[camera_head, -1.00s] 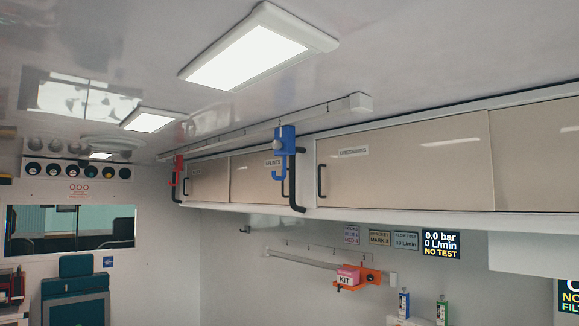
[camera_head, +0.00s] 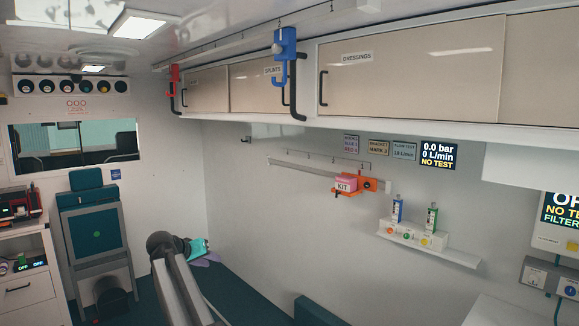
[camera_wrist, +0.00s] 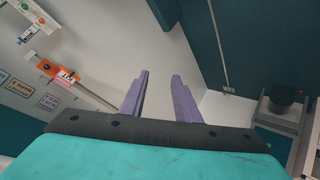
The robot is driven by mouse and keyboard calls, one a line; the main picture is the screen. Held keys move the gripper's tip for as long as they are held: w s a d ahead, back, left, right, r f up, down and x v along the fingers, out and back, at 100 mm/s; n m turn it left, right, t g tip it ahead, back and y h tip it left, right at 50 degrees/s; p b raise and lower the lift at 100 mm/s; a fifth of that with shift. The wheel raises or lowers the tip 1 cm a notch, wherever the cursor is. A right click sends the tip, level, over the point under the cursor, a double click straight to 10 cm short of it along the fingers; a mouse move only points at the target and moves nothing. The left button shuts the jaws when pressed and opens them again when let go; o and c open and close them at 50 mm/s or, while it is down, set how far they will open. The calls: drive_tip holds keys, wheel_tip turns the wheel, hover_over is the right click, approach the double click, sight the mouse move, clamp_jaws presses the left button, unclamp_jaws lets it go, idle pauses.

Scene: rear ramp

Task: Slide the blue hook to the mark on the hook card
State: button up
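The blue hook (camera_head: 284,45) hangs on the pale ceiling rail (camera_head: 236,49), in front of the overhead cabinets near the SPLINTS label. A red hook (camera_head: 174,80) hangs on the same rail further left. The hook card (camera_head: 351,144) is a small mauve card on the wall; it seems to name blue and red, but its numbers are too small to read surely. My gripper (camera_head: 213,258) is low in the head view, far below the hook. In the wrist view, its purple fingers (camera_wrist: 158,90) are apart with nothing between them.
Black handles (camera_head: 298,92) hang close by the blue hook. An orange bracket with a KIT box (camera_head: 345,184) sits on a lower wall rail. A shelf (camera_head: 430,245) with bottles is at right. The space between my gripper and the cabinets looks clear.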

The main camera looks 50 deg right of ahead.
drive_tip(key=d+r+m+h, duration=0.1)
drive_tip(key=d+r, duration=0.2)
drive_tip(key=r, duration=0.6)
drive_tip(key=d+r+m+h, duration=0.1)
drive_tip(key=d+r, duration=0.1)
drive_tip(key=r, duration=0.7)
drive_tip(key=s+d+r+m+h, duration=0.1)
drive_tip(key=s+d+r+m, duration=0.15)
drive_tip(key=r, duration=0.75)
drive_tip(key=s+d+r+m+h+p, duration=0.15)
drive_tip(key=s+r, duration=0.25)
drive_tip(key=r, duration=0.6)
drive_tip(key=s+d+r+m+h, duration=0.1)
drive_tip(key=s+r+h, duration=0.15)
drive_tip(key=r, duration=0.75)
drive_tip(key=m+g+h, duration=0.1)
drive_tip(key=m+g, duration=0.1)
drive_tip(key=m, duration=0.1)
approach(286, 67)
drive_tip(key=shift+w+d+f, duration=0.1)
drive_tip(key=shift+w, duration=0.15)
drive_tip(key=shift+d, duration=0.1)
